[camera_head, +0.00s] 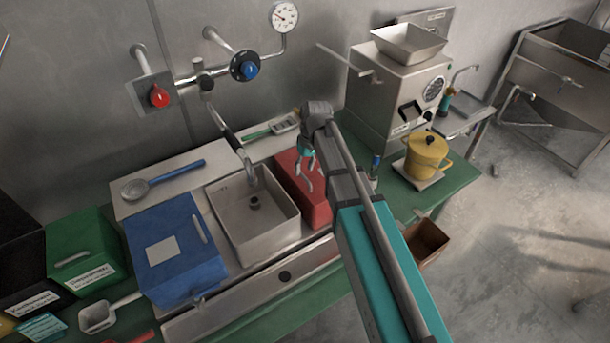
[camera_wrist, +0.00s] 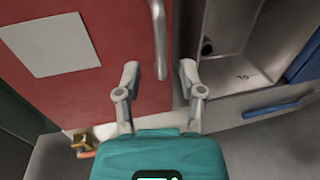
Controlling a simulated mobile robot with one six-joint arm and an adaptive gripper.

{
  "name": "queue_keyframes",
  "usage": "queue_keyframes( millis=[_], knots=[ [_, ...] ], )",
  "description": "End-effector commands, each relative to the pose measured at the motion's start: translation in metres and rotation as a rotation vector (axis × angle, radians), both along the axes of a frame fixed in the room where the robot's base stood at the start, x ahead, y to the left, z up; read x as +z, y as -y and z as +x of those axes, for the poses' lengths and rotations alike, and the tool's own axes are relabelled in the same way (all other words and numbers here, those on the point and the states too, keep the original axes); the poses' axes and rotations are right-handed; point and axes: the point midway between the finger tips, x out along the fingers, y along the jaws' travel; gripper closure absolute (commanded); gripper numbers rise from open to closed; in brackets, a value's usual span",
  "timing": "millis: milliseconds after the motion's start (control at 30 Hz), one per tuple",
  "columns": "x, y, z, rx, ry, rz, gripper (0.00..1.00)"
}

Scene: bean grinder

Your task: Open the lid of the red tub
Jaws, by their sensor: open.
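The red tub (camera_head: 293,172) stands right of the sink in the head view, partly hidden behind my arm. Its red lid (camera_wrist: 115,85) fills much of the wrist view and looks closed. It carries a white label (camera_wrist: 50,45) and a grey bar handle (camera_wrist: 160,35) near its edge on the sink side. My gripper (camera_wrist: 160,76) is open and empty, fingers pointing at the lid. The handle's near end shows between the two fingertips. I cannot tell how high the fingers are above it. In the head view my gripper (camera_head: 304,178) is over the tub.
The sink (camera_head: 255,210) is close to the tub's left side. Beyond it are a blue tub (camera_head: 180,260) and a ladle (camera_head: 150,185). The steel grinder (camera_head: 385,105) and yellow pot (camera_head: 427,150) stand right of my arm. A tap (camera_head: 245,160) rises behind the sink.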

Motion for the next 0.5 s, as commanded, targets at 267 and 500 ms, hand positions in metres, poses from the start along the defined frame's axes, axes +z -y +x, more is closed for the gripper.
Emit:
queue_keyframes(
  millis=[267, 500],
  knots=[
    [-0.0152, -0.0026, -0.0016, 0.001, 0.000, 0.000, 0.49],
    [-0.0164, -0.0032, -0.0019, 0.001, 0.000, 0.000, 0.49]
  ],
)
